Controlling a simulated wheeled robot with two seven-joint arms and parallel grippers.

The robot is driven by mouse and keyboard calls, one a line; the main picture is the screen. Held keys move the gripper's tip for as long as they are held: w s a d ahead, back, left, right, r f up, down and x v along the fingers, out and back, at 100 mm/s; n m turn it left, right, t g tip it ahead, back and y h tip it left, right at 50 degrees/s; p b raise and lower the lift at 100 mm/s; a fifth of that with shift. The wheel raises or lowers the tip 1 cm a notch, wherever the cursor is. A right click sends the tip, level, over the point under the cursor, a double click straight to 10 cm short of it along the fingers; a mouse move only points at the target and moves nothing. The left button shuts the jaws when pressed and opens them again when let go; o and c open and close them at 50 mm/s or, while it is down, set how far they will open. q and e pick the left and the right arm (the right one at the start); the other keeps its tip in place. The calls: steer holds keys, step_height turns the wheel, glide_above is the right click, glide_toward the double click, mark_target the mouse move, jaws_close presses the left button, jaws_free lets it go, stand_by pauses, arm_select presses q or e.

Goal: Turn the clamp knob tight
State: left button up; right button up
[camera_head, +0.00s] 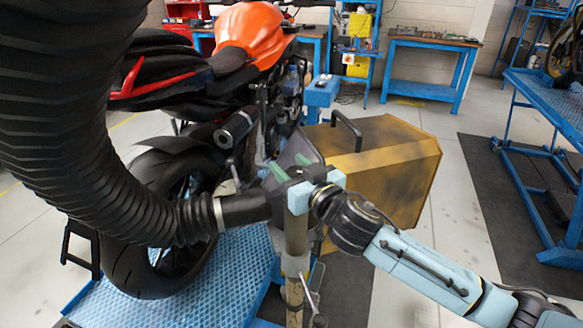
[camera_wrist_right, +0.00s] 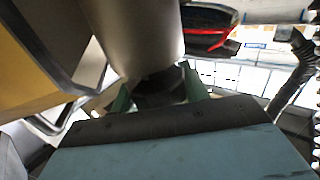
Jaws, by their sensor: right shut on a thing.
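My right gripper (camera_head: 291,167), light blue with green fingers, is at the top of the upright stand pole (camera_head: 295,236), beside the end of the black exhaust hose (camera_head: 110,170). In the right wrist view, the gripper (camera_wrist_right: 158,92) has its green fingers on both sides of a dark piece, which I take for the clamp knob (camera_wrist_right: 160,88). It sits just below a large grey cylinder (camera_wrist_right: 135,35). The fingers are shut on the knob. In the head view the knob is mostly hidden by the gripper. My left gripper is not in view.
A motorcycle with an orange tank (camera_head: 250,30) stands on a blue ramp (camera_head: 190,285) at the left. A yellow-brown box (camera_head: 385,170) with a black handle is close behind my right gripper. A blue workbench (camera_head: 430,70) stands at the back.

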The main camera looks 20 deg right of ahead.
steer(key=m+h+b, duration=0.1)
steer(key=m+h, duration=0.1)
steer(key=h, duration=0.2)
steer(key=shift+d+f+m+t, duration=0.1)
steer(key=shift+m+t, duration=0.2)
steer(key=shift+t, duration=0.1)
steer(key=shift+d+m+h+b, duration=0.2)
steer(key=shift+m+h+b, duration=0.4)
steer(key=shift+h, duration=0.5)
steer(key=shift+d+m+h+b, duration=0.15)
steer(key=shift+m+h+b, duration=0.25)
steer(key=shift+m+h, duration=0.55)
steer(key=shift+h, duration=0.25)
steer(key=o, duration=1)
steer(key=shift+s, duration=0.1)
steer(key=s+a+b, duration=0.1)
steer(key=s+a, duration=0.1)
steer(key=s, duration=1.1)
steer(key=shift+a, duration=0.25)
